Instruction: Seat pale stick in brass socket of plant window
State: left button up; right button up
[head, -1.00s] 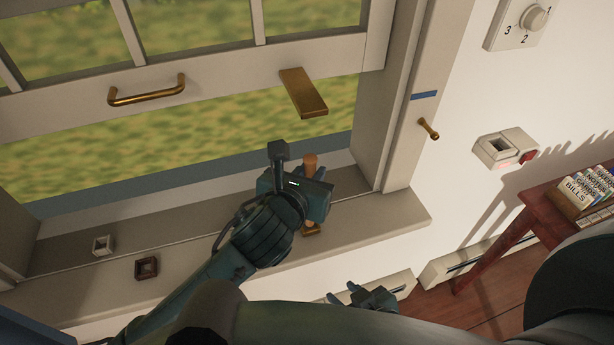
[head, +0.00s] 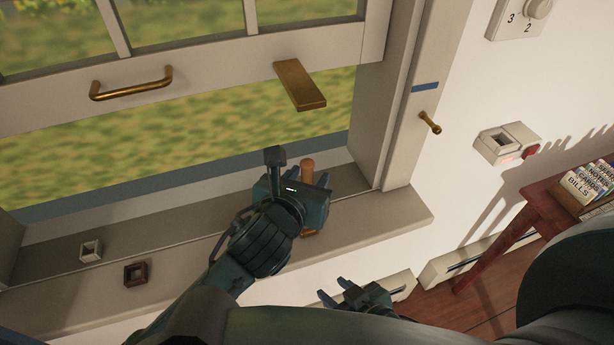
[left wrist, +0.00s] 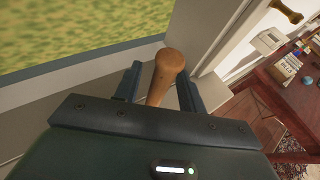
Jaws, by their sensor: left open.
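The pale stick (head: 307,168) is a tan wooden peg with a rounded top, standing about upright on the window sill (head: 385,218). At its foot shows a brass piece (head: 310,233), apparently the brass socket; my gripper hides how the two meet. My left gripper (head: 310,190) is open at the stick. In the left wrist view the stick (left wrist: 165,75) stands between the two spread fingers (left wrist: 160,88), with its top above them. My right gripper (head: 336,290) is low in front of the sill, open and empty.
A white socket (head: 91,250) and a dark brown socket (head: 135,274) sit on the left of the sill. The raised sash has a brass handle (head: 131,84) and a jutting flat bar (head: 300,86). A brass peg (head: 430,122) juts at the right. A red-brown table (head: 530,207) stands right.

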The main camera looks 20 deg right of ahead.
pick_arm(q)
jog(key=shift+r, duration=0.15)
jog(key=v, duration=1.2)
jog(key=shift+r, duration=0.1)
